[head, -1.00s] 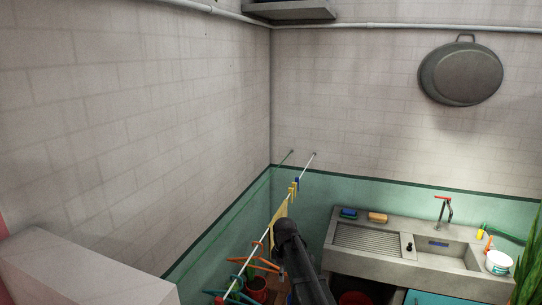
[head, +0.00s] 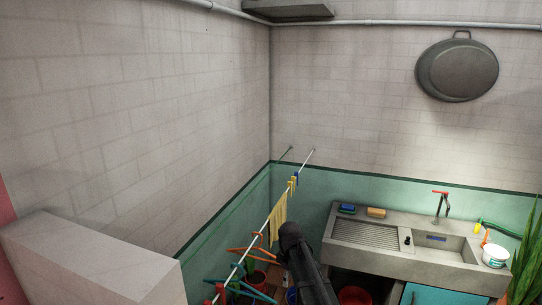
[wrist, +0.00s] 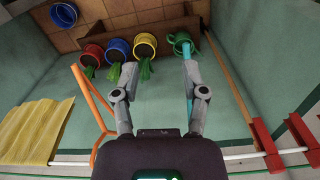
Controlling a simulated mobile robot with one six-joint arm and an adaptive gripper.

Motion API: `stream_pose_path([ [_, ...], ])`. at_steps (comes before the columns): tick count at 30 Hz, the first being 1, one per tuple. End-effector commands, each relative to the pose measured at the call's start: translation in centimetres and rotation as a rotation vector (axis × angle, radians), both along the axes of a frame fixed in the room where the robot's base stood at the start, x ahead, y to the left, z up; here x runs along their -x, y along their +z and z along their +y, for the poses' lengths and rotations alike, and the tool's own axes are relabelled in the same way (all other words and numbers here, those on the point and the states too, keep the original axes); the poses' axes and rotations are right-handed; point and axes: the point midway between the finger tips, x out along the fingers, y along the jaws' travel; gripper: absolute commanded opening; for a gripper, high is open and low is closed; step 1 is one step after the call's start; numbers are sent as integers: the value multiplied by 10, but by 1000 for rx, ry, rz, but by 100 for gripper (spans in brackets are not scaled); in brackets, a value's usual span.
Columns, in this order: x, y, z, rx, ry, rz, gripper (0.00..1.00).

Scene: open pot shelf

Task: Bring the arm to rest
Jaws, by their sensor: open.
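My gripper (wrist: 158,78) shows in the wrist view with its two grey fingers spread apart and nothing between them. My dark arm rises at the bottom middle of the head view, beside the clothesline (head: 240,263); the fingers cannot be made out there. In the wrist view an orange hanger (wrist: 93,108) is close to the left finger. A light-blue piece lies along the right finger; whether they touch is unclear.
A yellow cloth (head: 278,218) hangs on the line; it also shows in the wrist view (wrist: 35,130). A concrete sink (head: 385,262) stands at the right. A pan (head: 457,72) hangs on the wall.

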Motion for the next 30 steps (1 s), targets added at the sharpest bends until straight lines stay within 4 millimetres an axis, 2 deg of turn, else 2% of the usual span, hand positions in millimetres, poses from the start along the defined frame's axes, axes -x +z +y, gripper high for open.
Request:
stream_pose_path([
  [8, 31, -35, -20, 0, -152, -1, 56],
  [18, 92, -97, -57, -1, -476, -1, 56],
  [30, 163, -166, -92, -1, -861, -3, 56],
])
